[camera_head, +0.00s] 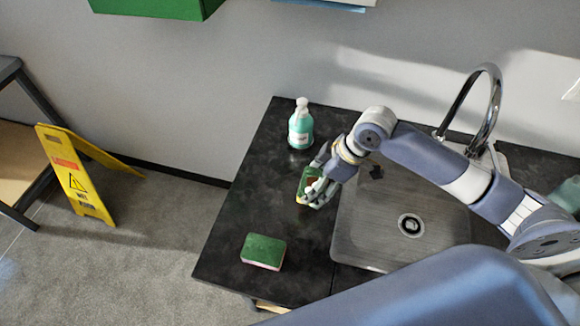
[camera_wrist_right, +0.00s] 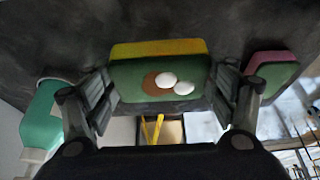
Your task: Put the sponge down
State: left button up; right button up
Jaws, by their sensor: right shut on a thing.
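My right gripper (camera_head: 316,188) is over the dark counter, left of the sink. It is shut on a green and yellow sponge (camera_head: 302,183). In the right wrist view the held sponge (camera_wrist_right: 160,62) sits between the two fingers, with a yellow layer, a green face, a brown patch and two white round spots. I cannot tell whether it touches the counter. A second sponge (camera_head: 263,251), green with a pinkish layer, lies near the counter's front left; it also shows at the right in the wrist view (camera_wrist_right: 272,72). My left gripper is not in view.
A teal soap bottle (camera_head: 300,128) stands at the back of the counter (camera_head: 228,222). The steel sink (camera_head: 375,235) with a tall faucet (camera_head: 490,105) is to the right. Bare counter lies between the two sponges. A yellow floor sign (camera_head: 75,180) stands on the left.

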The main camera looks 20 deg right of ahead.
jog(key=w+a, duration=0.1)
jog(key=w, duration=0.2)
jog(key=w+a+p, duration=0.1)
jog(key=w, duration=0.2)
jog(key=w+a+f, duration=0.1)
jog(key=w+a, duration=0.1)
jog(key=w, duration=0.1)
notch_tip(320, 180, down, 3)
jog(key=shift+f+p, duration=0.15)
jog(key=shift+p, duration=0.5)
jog(key=shift+f, duration=0.1)
jog(key=shift+f, duration=0.15)
jog(key=o, duration=0.8)
jog(key=shift+o, duration=0.2)
